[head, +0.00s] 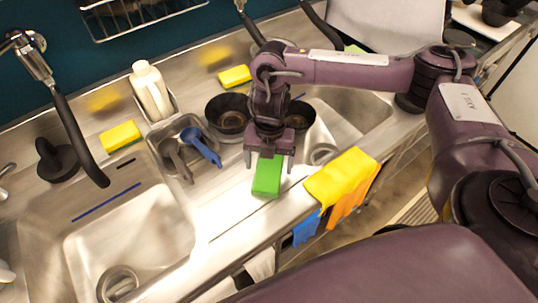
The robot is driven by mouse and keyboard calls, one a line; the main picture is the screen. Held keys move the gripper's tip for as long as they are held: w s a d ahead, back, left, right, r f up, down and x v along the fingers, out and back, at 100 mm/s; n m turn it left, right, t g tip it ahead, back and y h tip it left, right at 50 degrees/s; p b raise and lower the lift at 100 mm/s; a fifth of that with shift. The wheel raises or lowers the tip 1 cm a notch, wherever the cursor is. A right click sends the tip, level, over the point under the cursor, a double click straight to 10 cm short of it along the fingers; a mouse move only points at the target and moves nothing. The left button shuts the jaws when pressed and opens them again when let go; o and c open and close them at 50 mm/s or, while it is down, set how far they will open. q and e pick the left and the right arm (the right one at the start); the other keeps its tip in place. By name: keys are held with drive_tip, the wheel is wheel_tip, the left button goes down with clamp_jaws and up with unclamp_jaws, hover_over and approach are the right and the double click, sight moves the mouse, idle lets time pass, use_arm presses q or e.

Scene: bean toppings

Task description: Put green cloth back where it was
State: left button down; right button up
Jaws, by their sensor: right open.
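A bright green folded piece (267,176), which may be the green cloth, lies on the steel counter strip between the two sinks, near the front edge. Its block-like shape does not show clearly whether it is cloth or sponge. My right gripper (269,160) hangs over its far end, pointing down. Its fingers are apart, one on each side of the green piece. I cannot tell whether they touch it. My left gripper is not in view.
A yellow cloth (342,177) drapes over the front edge at right, beside orange (347,209) and blue (306,229) cloths. Behind are dark pans (229,114), a steel tray (161,148), a white bottle (151,90) and yellow sponges (120,136). The left sink (130,240) is open.

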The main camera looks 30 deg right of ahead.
wheel_tip(320, 180, up, 12)
drive_tip(key=w+d+p, duration=0.1)
drive_tip(key=shift+w+p, duration=0.2)
drive_tip(key=shift+p, duration=0.15)
idle(0.6)
